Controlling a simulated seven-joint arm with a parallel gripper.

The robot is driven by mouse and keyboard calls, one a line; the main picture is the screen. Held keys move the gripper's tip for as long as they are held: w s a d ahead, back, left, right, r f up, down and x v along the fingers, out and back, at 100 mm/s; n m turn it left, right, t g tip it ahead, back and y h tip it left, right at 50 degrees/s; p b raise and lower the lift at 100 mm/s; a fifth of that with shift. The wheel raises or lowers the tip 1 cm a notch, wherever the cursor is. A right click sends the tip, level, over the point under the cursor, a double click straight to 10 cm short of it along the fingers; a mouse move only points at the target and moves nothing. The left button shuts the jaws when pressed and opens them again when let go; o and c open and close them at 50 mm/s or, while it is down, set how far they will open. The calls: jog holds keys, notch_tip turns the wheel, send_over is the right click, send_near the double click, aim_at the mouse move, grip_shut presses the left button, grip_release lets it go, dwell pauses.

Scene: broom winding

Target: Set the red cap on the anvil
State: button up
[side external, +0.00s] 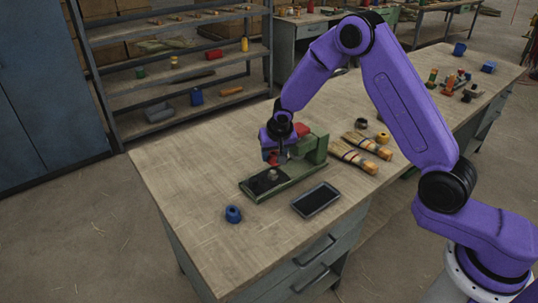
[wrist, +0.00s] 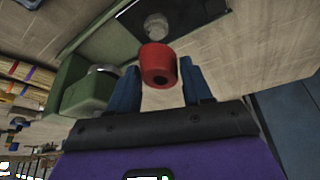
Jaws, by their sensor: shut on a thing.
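My gripper (side external: 276,153) is over the green press on the bench, with its blue fingers (wrist: 160,80) closed on the red cap (wrist: 158,65). The cap is a short red cylinder with a small dark hole in its visible end. It also shows in the side view (side external: 270,158), partly hidden by the fingers. The anvil looks like the small silvery round knob (side external: 272,174) on the black plate of the press. It shows in the wrist view (wrist: 157,26) just beyond the cap. The cap is above the anvil; I cannot tell whether they touch.
The green press frame (side external: 318,151) stands close on the right of my gripper. A dark flat tray (side external: 316,199) and a blue spool (side external: 233,214) lie at the front. The bench's left side is clear.

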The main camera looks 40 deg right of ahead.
aim_at(273, 171)
jog(key=shift+f, duration=2.6)
jog(key=shift+f, duration=0.6)
jog(key=o, duration=0.7)
jog(key=shift+a+r, duration=0.1)
jog(key=v, duration=1.1)
